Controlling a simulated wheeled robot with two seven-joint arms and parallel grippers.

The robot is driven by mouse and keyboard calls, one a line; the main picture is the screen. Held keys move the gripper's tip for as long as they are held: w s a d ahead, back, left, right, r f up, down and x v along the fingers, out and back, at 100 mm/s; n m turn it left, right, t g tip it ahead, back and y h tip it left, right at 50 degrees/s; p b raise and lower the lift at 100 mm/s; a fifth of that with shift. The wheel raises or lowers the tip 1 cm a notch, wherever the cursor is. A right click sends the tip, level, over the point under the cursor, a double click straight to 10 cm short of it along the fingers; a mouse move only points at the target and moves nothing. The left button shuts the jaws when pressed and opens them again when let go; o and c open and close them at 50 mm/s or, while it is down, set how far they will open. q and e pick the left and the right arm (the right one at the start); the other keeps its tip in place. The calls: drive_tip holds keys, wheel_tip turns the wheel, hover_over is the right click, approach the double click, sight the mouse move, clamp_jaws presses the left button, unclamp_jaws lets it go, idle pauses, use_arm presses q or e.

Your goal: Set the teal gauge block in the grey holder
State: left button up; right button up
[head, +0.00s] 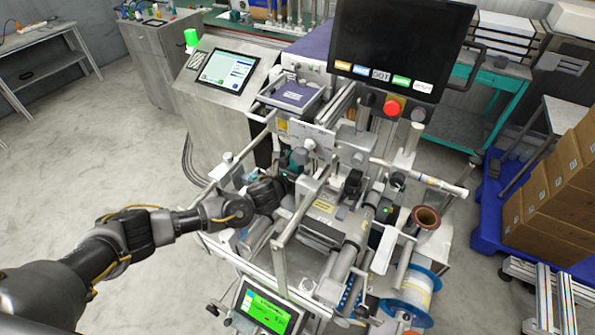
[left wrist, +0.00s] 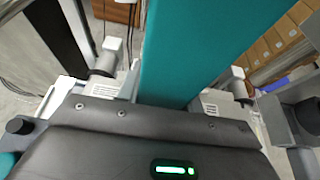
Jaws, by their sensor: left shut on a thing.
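My left gripper (head: 294,163) reaches in from the left over the middle of the machine in the head view. It is shut on the teal gauge block (left wrist: 205,45). In the left wrist view the block fills the middle, running from the dark gripper body up past the top edge. Its far end is out of that view. In the head view the gripper and machine parts hide most of the block. I cannot pick out the grey holder with certainty among the grey machine parts. My right gripper is not in view.
The machine has metal posts, rails and rollers (head: 348,262) close around the gripper. A dark monitor (head: 395,45) and a red button (head: 391,108) stand behind. A blue-flanged reel (head: 408,290) and a brown core (head: 426,219) are at right. The floor at left is open.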

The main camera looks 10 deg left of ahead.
use_arm(q)
drive_tip(key=shift+f+b, duration=0.4)
drive_tip(key=o, duration=1.2)
drive_tip(key=shift+c, duration=0.2)
drive_tip(key=shift+f, duration=0.1)
drive_tip(key=shift+s, duration=0.2)
drive_tip(key=b+v, duration=0.3)
drive_tip(key=v, duration=0.7)
drive_tip(key=shift+s+a+r, duration=0.2)
drive_tip(key=shift+s+r, duration=0.05)
